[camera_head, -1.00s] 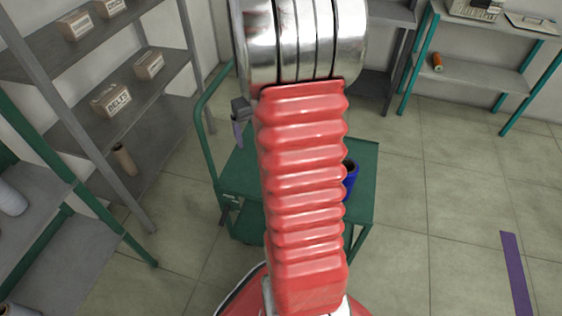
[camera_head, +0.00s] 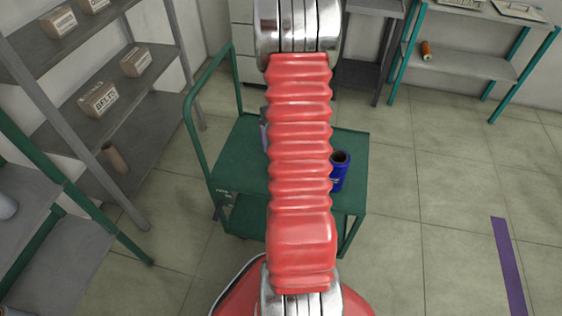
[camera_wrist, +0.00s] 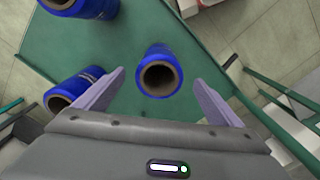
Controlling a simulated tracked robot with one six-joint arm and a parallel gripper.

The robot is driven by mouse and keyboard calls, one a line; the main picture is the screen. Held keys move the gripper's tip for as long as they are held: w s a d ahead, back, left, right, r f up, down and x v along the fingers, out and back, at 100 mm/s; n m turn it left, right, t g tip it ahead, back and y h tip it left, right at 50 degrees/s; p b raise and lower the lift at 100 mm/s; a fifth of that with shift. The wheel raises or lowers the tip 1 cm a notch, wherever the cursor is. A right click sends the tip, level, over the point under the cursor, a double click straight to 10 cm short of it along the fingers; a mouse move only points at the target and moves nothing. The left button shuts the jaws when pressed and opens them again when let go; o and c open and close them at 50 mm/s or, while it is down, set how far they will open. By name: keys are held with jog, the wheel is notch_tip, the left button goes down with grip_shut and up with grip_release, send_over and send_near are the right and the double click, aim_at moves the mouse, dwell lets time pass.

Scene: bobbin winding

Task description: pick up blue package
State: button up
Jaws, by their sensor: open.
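Three blue packages, spool-shaped with hollow brown cores, stand on a green cart top (camera_wrist: 60,40) in the wrist view. One blue package (camera_wrist: 160,72) is in the middle, between and beyond my gripper's fingertips (camera_wrist: 158,78). A second blue package (camera_wrist: 72,90) is beside the left finger, partly covered by it. A third blue package (camera_wrist: 82,6) is cut off at the top left. My gripper is open and empty, with its pale purple fingers apart.
The cart (camera_head: 235,165) has a green handle frame (camera_head: 197,140) on its left. Grey shelves with cardboard boxes (camera_head: 98,100) stand at the left. A green-legged shelf (camera_head: 470,65) stands at the back right.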

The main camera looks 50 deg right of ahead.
notch_tip(320, 180, down, 7)
jog(key=shift+f, duration=0.55)
jog(key=shift+w+d+f, duration=0.15)
jog(key=shift+f, duration=2.45)
jog(key=shift+c, duration=0.6)
jog(key=c, duration=1.3)
jog(key=shift+c, duration=0.2)
jog(key=shift+r, duration=0.1)
notch_tip(320, 180, up, 10)
